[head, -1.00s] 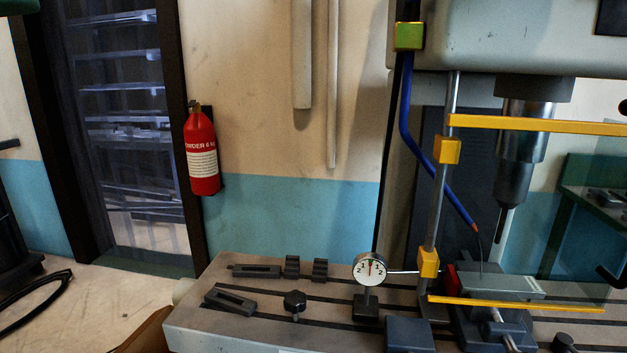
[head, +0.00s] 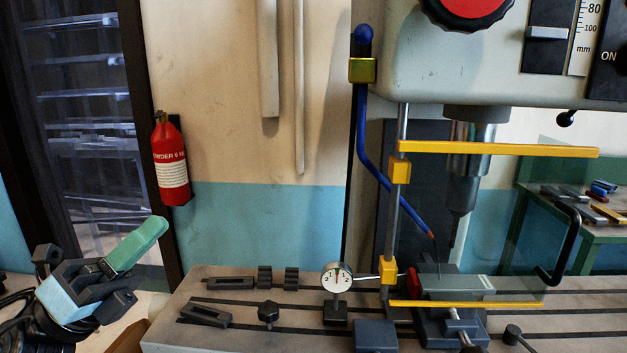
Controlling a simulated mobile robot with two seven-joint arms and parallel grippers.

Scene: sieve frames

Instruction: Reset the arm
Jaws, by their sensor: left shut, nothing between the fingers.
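My left gripper (head: 146,238) is at the lower left of the head view, with green fingers pointing up and to the right. Its fingers are together and hold nothing. It is in front of the doorway, left of the machine table (head: 165,340), and apart from it. My right gripper is not in view.
A drill press (head: 440,60) with a yellow-edged clear guard (head: 490,150) stands at the right. A vise (head: 450,320), a dial gauge (head: 337,278) and clamp parts (head: 205,316) are on its table. A red extinguisher (head: 170,165) hangs on the wall. A green bench (head: 575,215) stands far right.

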